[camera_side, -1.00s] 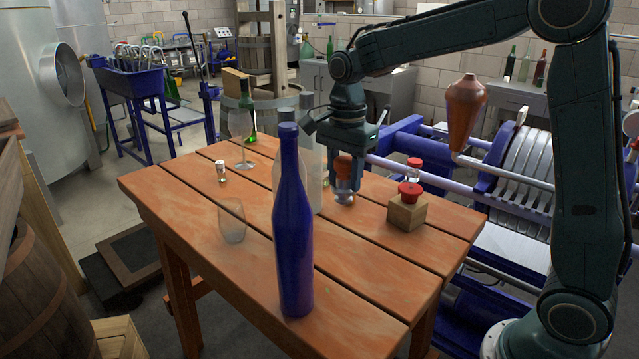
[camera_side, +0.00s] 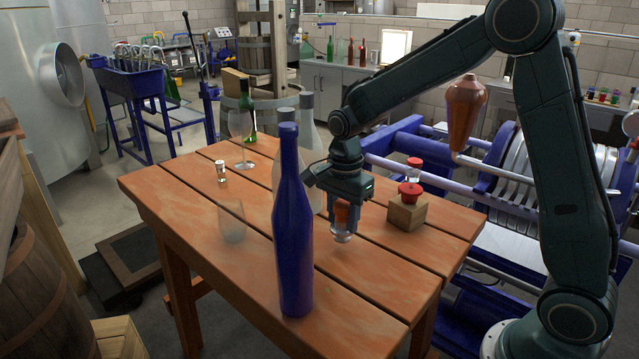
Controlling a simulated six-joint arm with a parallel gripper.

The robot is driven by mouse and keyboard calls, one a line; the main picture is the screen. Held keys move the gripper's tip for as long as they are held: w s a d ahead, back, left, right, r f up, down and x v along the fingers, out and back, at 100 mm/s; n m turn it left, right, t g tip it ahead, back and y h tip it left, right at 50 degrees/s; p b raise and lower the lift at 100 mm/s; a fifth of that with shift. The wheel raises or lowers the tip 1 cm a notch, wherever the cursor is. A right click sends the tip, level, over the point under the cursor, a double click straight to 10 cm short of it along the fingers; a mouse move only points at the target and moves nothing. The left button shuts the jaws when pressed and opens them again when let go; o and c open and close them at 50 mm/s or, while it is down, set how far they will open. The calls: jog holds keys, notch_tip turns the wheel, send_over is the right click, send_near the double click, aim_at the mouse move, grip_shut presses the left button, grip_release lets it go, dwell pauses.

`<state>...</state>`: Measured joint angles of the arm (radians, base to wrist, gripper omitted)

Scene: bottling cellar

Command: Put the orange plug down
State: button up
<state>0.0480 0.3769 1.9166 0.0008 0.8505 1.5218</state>
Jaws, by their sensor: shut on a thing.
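The orange plug (camera_side: 341,212) is between the fingers of my gripper (camera_side: 343,214), which is shut on it. The plug has a pale, clear-looking lower end that points down at the table. My gripper points downward over the middle of the wooden table (camera_side: 345,300), right of the tall blue bottle. A faint shadow lies on the boards just under the plug. The plug is very close to the surface, and I cannot tell whether it touches.
The blue bottle (camera_side: 293,240) stands in front. A wooden block (camera_side: 407,214) with a red stopper (camera_side: 410,190) and a red-capped jar (camera_side: 414,172) stand to the right. A tumbler (camera_side: 231,220), small jar (camera_side: 221,172), wine glass (camera_side: 241,128) and greyish bottles stand left and behind. The front-right boards are clear.

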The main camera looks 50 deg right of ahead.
jog(key=shift+f, duration=0.85)
jog(key=shift+f, duration=0.1)
jog(key=o, duration=1)
jog(key=shift+o, duration=0.2)
notch_tip(320, 180, up, 12)
jog(key=shift+r, duration=0.15)
